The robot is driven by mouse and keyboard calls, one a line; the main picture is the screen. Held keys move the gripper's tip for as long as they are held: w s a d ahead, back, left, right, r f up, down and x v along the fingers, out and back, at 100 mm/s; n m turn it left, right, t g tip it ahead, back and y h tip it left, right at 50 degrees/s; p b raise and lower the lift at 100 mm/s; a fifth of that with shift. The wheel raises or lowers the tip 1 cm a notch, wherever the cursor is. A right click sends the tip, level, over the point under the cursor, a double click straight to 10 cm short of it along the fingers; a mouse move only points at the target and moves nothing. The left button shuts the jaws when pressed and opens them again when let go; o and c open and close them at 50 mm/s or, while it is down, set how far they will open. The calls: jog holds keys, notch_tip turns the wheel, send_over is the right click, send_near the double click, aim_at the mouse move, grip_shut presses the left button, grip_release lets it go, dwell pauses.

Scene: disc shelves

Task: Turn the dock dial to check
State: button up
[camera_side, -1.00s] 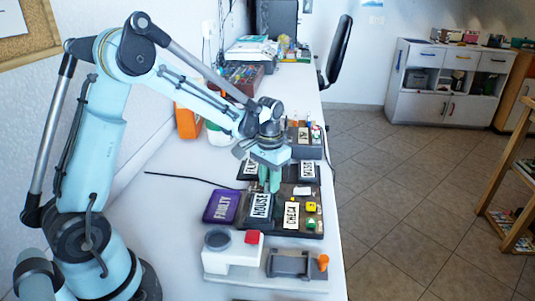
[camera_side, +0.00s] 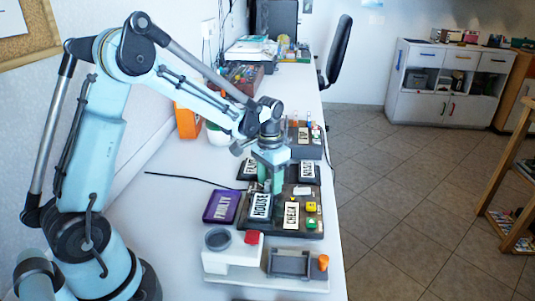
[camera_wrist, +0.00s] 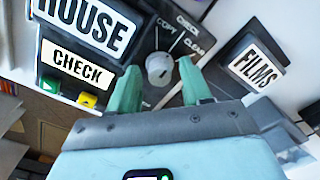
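The dock dial is a small round grey knob (camera_wrist: 159,68) on the dark dock panel in the wrist view. In the side view my gripper (camera_side: 270,182) points down over the dark dock (camera_side: 275,229), behind the HOUSE plate; the dial is hidden there.
HOUSE (camera_side: 260,206) and CHECK (camera_side: 291,214) plates stand on the dock, with a yellow button (camera_side: 311,207) and a green button (camera_side: 311,223). A purple FAULTY case (camera_side: 221,207) lies left. A FILMS plate (camera_wrist: 255,65) is near the right finger. A white device (camera_side: 233,252) stands in front.

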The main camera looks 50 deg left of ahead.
dwell(0.3)
jog(key=n, duration=0.4)
jog(key=shift+n, duration=0.4)
jog(key=n, duration=0.4)
notch_tip(320, 180, up, 12)
jog(key=r, duration=0.1)
jog(key=m+t, duration=0.6)
jog(key=m, duration=0.1)
send_near(269, 183)
jog(key=shift+s+d+r, duration=2.3)
jog(key=shift+d+r, duration=0.2)
jog(key=shift+d, duration=0.35)
jog(key=shift+s+d+f+m+t, duration=0.3)
jog(key=shift+s+f+m, duration=0.15)
jog(key=shift+s, duration=0.2)
jog(key=shift+s+d+f+m+t, duration=0.3)
jog(key=shift+s+f+m, duration=0.15)
jog(key=shift+s, duration=0.15)
